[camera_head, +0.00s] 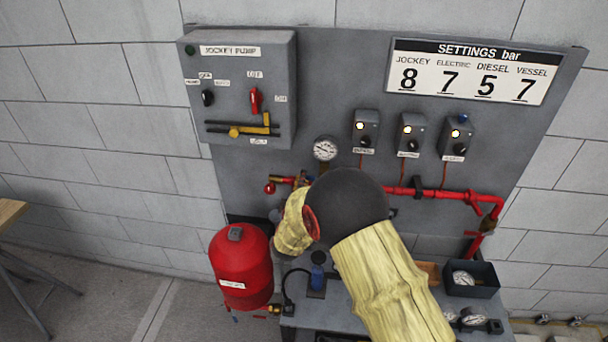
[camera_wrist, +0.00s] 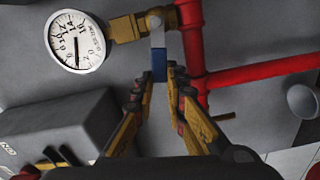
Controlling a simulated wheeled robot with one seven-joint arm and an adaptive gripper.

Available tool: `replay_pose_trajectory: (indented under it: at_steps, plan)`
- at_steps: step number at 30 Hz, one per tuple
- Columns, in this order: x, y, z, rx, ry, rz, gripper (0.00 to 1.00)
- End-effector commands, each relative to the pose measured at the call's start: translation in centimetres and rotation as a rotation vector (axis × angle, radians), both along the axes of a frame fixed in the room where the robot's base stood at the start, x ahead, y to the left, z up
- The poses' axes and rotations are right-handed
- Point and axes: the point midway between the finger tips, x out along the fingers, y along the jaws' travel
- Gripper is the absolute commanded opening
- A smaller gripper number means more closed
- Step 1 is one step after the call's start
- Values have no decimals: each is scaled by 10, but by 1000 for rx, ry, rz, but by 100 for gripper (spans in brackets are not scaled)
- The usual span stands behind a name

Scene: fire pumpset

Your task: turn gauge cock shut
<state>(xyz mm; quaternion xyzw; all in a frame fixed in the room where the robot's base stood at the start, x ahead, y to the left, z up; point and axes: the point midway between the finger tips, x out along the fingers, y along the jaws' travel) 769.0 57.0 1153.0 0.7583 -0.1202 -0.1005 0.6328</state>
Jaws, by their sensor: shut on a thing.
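The gauge cock (camera_wrist: 128,28) is a brass fitting beside the round white pressure gauge (camera_wrist: 76,41) in the wrist view. Its lever has a grey metal arm and a blue grip (camera_wrist: 159,64), pointing down in that picture. My gripper (camera_wrist: 158,80) is shut on the blue grip, with one yellow-and-black finger on each side near its end. In the head view the gauge (camera_head: 325,148) shows on the panel, but my arm covers the cock and my gripper.
A red pipe (camera_head: 430,192) runs along the panel right of my arm. A red vessel (camera_head: 240,268) stands at lower left. The jockey pump box (camera_head: 240,85) and several small switch boxes (camera_head: 410,135) project from the panel. An open dark box (camera_head: 482,282) holds a gauge.

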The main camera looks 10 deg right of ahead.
Motion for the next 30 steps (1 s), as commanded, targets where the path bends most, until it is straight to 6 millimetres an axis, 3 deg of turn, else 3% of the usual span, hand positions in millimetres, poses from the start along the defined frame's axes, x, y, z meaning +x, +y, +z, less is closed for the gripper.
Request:
replay_pose_trajectory:
  at_steps: [12,28,29,30]
  plan:
    - [0,2,-12,-166,55,2,0]
    - [0,2,-14,-187,62,2,0]
    - [0,2,-14,-187,62,2,14]
    - [0,2,-14,-187,62,2,17]
